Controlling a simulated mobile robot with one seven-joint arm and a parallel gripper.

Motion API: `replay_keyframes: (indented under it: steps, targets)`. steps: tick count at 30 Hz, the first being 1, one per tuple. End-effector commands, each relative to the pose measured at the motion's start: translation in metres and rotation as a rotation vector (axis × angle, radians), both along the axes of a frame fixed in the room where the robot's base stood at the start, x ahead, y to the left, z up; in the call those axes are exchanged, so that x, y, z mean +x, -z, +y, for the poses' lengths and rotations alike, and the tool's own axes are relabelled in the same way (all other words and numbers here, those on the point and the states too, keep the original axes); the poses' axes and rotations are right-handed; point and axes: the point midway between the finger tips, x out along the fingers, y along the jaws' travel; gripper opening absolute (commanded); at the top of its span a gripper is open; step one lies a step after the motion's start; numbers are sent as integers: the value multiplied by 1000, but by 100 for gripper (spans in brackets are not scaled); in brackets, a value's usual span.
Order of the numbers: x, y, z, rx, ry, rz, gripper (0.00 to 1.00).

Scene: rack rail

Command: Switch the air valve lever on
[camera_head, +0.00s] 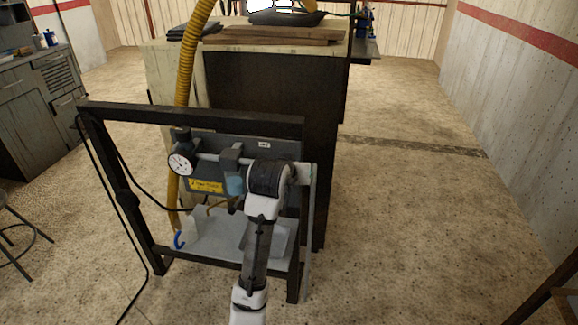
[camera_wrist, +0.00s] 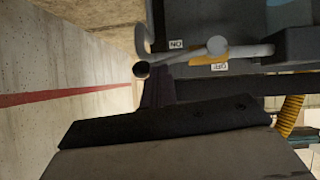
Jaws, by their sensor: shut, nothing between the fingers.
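The air valve lever (camera_wrist: 180,57) is a grey bar with a dark round end, seen in the wrist view. It runs left and slightly down from its pivot. A white ON label (camera_wrist: 176,44) lies just above the bar and an OFF label (camera_wrist: 218,67) lies below the pivot. My gripper (camera_wrist: 156,80) is shut and empty, its dark fingertips just below the lever near its dark end. I cannot tell whether they touch it. In the head view my arm hides the lever and the fingertips.
A dark rack frame (camera_head: 190,112) surrounds the valve panel. A pressure gauge (camera_head: 181,162), a grey pipe and a yellow warning label (camera_head: 206,186) are left of my arm. A yellow hose (camera_head: 185,75) and a large cabinet (camera_head: 275,100) stand behind. Open floor lies to the right.

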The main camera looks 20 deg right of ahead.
Motion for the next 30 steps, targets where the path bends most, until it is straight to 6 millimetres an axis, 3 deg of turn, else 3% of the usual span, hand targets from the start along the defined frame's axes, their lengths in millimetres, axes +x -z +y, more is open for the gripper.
replay_keyframes:
  steps: [11, 30]
  targets:
    - [-3, 11, -5, 30, 1, -21, 0]
    - [-4, 11, -7, 28, 5, -19, 0]
